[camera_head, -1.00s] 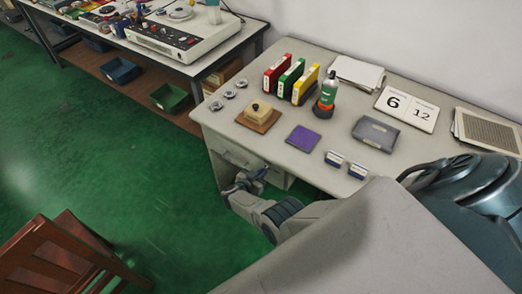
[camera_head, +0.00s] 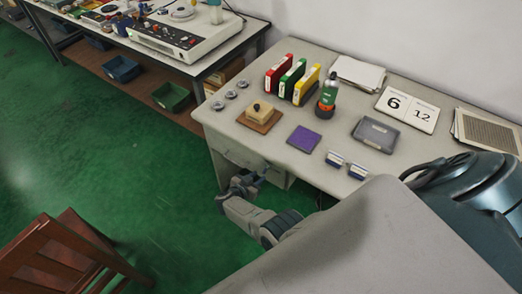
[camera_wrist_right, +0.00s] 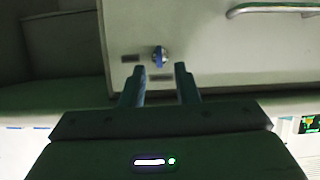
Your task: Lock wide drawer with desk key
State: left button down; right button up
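The desk's drawer front (camera_wrist_right: 220,50) fills the upper part of the right wrist view, with a metal bar handle (camera_wrist_right: 275,9) at upper right. A small blue piece, which looks like the desk key (camera_wrist_right: 158,55), sits at a round metal lock on this front. My right gripper (camera_wrist_right: 159,72) is open, its two fingers apart just short of the blue piece, with nothing seen between them. In the head view my right gripper (camera_head: 250,180) is low beside the desk's drawer side (camera_head: 236,155). My left gripper is not in view.
The desk top (camera_head: 265,165) carries binders (camera_head: 291,78), a stamp on a wooden base (camera_head: 259,117), a purple pad (camera_head: 303,139) and a grey case (camera_head: 376,134). A wooden chair (camera_head: 70,255) stands at lower left. The green floor (camera_head: 140,190) between is clear.

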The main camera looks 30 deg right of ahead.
jog(key=v, duration=0.6)
jog(key=shift+s+a, duration=0.15)
jog(key=shift+a, duration=0.2)
jog(key=s+f+n+t+y+b, duration=0.25)
jog(key=s+f+n+y, duration=0.25)
jog(key=s+f, duration=0.45)
jog(key=s+f+n+t+y+b, duration=0.2)
jog(key=s+f+n+t+y, duration=0.25)
jog(key=f, duration=0.75)
jog(key=s+d+f+n+g+b, duration=0.1)
jog(key=s+f+g, duration=0.2)
jog(key=s, duration=0.8)
jog(key=s+d+f+n+g+y, duration=0.1)
jog(key=s+f+g, duration=0.3)
jog(key=s, duration=0.6)
jog(key=s+d+f+n+g+y+b, duration=0.1)
jog(key=s+f, duration=0.4)
jog(key=s, duration=0.6)
jog(key=d+n+g, duration=0.1)
jog(key=d+g, duration=0.1)
jog(key=shift+s+g+b, duration=0.3)
jog(key=shift+g, duration=0.1)
